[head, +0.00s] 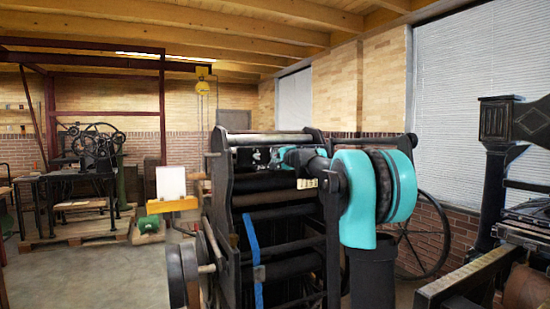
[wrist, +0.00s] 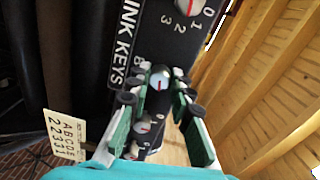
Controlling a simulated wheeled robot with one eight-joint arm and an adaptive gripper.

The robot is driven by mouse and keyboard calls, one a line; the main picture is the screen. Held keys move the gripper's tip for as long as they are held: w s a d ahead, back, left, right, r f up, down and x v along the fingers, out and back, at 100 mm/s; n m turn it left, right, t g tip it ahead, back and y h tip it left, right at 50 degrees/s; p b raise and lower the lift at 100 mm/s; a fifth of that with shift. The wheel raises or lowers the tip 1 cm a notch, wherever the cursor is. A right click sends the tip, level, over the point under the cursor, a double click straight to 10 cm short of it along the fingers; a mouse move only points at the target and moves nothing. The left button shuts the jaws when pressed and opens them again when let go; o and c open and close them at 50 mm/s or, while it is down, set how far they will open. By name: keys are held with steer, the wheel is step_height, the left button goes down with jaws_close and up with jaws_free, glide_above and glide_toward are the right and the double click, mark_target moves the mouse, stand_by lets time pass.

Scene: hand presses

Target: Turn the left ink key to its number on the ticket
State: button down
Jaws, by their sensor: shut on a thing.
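In the wrist view a black panel (wrist: 148,35) carries the words "INK KEYS" and a row of round, pale-faced knobs. My gripper (wrist: 160,82) is shut around one ink key (wrist: 159,79), with a green and black finger on each side. What looks like a letter B shows beside it. Another ink key (wrist: 183,6), ringed by the numbers 0 to 3, is at the top edge. More keys (wrist: 143,127) show between the fingers, partly hidden. The ticket (wrist: 68,130), a cream card with letters and numbers, hangs at left. In the head view my gripper (head: 297,158) is at the press top.
The hand press (head: 240,215) has dark rollers and a blue strap. The ticket also shows in the head view (head: 307,184), just below my gripper. Another machine (head: 500,200) stands at the right. A second press (head: 90,150) is at the back left, with open floor before it.

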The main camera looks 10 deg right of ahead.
steer(key=shift+m, duration=0.5)
steer(key=c, duration=1.3)
jaws_free()
steer(key=shift+c, duration=0.2)
steer(key=shift+s, duration=0.1)
steer(key=v, duration=1.2)
steer(key=shift+d+f, duration=0.1)
